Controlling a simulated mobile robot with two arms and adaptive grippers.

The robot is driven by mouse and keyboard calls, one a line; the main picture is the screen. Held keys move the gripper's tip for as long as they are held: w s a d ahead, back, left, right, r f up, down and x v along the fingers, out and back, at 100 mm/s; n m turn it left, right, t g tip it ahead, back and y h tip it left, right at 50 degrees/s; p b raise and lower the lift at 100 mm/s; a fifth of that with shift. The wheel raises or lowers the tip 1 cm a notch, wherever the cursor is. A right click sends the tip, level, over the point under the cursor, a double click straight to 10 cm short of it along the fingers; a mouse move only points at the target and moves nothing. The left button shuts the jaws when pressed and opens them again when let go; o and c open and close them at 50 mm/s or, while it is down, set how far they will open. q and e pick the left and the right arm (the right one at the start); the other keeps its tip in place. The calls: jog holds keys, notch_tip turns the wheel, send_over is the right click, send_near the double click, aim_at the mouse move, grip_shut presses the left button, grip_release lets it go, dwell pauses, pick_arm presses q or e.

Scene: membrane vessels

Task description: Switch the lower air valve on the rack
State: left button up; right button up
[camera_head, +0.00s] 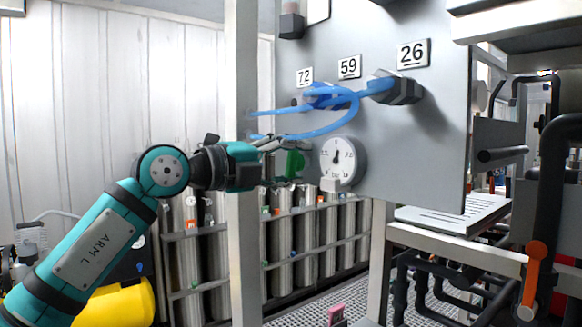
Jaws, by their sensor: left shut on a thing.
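My left gripper (292,150) reaches in from the left, past a white post, to the left edge of the grey rack panel (430,135). Its fingers are shut on a small green valve handle (294,165), which shows just below the fingertips. The fingers and the panel edge hide most of the valve body, so its exact turn is hard to tell. A round white pressure gauge (343,160) sits on the panel just right of the fingertips. My right gripper is not in view.
Blue hoses (335,125) loop from fittings under labels 72, 59 and 26, passing just above the gripper. The white post (243,240) stands close beside my left arm. Several steel cylinders (305,240) stand behind. An orange-handled pipe valve (534,265) is at lower right.

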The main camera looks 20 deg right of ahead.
pick_arm(q)
jog(key=shift+n, duration=0.3)
jog(key=o, duration=1.2)
jog(key=shift+a, duration=0.15)
jog(key=v, duration=1.1)
jog(key=shift+s+a, duration=0.15)
jog(key=shift+a, duration=0.25)
